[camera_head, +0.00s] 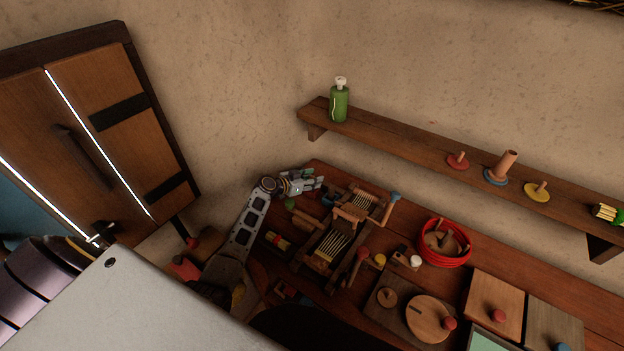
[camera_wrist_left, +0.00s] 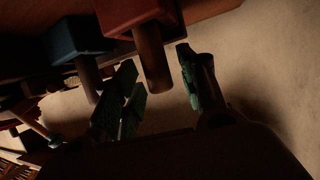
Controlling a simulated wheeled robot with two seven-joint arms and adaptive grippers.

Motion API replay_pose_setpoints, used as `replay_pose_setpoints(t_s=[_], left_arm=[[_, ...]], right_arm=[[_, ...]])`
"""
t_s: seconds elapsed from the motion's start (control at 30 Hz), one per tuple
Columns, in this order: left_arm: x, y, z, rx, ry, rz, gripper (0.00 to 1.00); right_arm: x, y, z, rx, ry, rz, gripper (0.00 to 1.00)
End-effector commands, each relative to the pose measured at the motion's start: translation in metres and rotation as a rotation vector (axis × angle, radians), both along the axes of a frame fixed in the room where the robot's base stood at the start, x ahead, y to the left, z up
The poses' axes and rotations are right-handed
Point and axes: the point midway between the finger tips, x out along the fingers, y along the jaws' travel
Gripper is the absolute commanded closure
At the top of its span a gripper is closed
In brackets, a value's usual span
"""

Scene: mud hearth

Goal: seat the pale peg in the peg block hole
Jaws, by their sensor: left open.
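My left gripper (camera_head: 312,183) is open at the back left corner of the workbench. In the left wrist view my left gripper (camera_wrist_left: 157,60) has its two fingers apart, with a brown wooden peg (camera_wrist_left: 151,62) between them. A gap shows on at least the right side of this peg, and its upper end meets a red block (camera_wrist_left: 130,14). I cannot tell whether it is the pale peg of the task. A second peg (camera_wrist_left: 89,78) meets a dark blue block (camera_wrist_left: 75,40) to the left. I cannot pick out the peg block hole. My right gripper is not in view.
A crowded wooden workbench holds a small loom (camera_head: 335,245), a red coil (camera_head: 444,242) and boards with knobs (camera_head: 496,300). A wall shelf (camera_head: 420,159) above carries a green pump bottle (camera_head: 339,104) and several pegs on coloured discs. A wooden cabinet (camera_head: 100,130) stands at left.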

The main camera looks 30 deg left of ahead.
Motion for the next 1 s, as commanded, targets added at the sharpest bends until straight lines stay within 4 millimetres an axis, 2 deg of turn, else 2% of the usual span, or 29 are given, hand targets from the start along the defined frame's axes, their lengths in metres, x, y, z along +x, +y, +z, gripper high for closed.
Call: replay_pose_setpoints(t_s=[0.6,1.0], left_arm=[[-0.052,0.022,0.024,0.002,0.001,0.0,0.58],[-0.086,0.037,0.037,0.002,0.001,0.001,0.58]], right_arm=[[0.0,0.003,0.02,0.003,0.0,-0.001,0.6],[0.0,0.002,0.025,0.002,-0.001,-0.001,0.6]])
